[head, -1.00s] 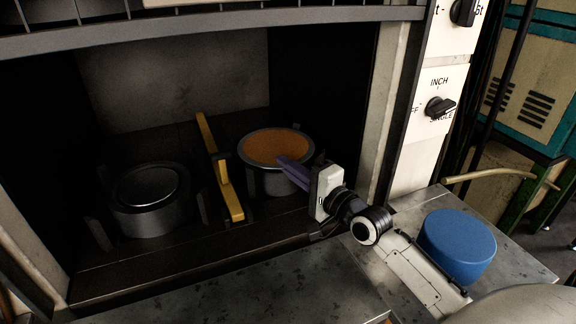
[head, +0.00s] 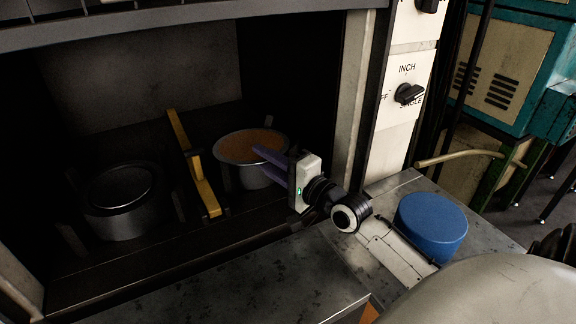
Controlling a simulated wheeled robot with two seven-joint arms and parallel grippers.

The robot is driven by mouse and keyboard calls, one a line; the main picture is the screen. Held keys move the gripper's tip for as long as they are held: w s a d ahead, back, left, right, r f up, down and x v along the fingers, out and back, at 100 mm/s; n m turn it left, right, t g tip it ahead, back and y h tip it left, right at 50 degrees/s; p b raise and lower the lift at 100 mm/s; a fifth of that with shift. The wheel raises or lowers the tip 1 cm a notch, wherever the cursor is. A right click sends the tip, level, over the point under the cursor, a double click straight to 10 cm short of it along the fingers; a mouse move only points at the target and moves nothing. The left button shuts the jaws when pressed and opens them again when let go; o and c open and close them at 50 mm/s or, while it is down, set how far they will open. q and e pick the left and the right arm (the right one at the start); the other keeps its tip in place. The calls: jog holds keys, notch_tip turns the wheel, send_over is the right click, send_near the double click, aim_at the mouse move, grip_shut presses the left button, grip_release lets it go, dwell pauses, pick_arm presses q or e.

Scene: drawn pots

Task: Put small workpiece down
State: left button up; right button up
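A grey pot-like round workpiece with an orange top (head: 238,144) stands upright in the dark bay, right of the yellow bar. My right gripper (head: 262,161) reaches in from the right with two purple fingers. The fingers are spread, with a gap between them. One finger overlaps the orange top near the rim, and the other is in front of the side wall. I cannot tell whether either finger touches it. A wider dark grey round piece (head: 120,188) stands left of the bar. My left gripper is out of view.
The yellow bar (head: 193,165) divides the bay. A blue cylinder (head: 431,226) stands on the metal table (head: 480,262) at the right. A white control panel (head: 402,95) with knobs borders the bay. The metal ledge (head: 240,290) in front is bare.

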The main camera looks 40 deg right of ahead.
jog(key=s, duration=1.1)
jog(key=shift+d+b, duration=0.3)
jog(key=shift+b, duration=0.1)
jog(key=shift+s, duration=0.15)
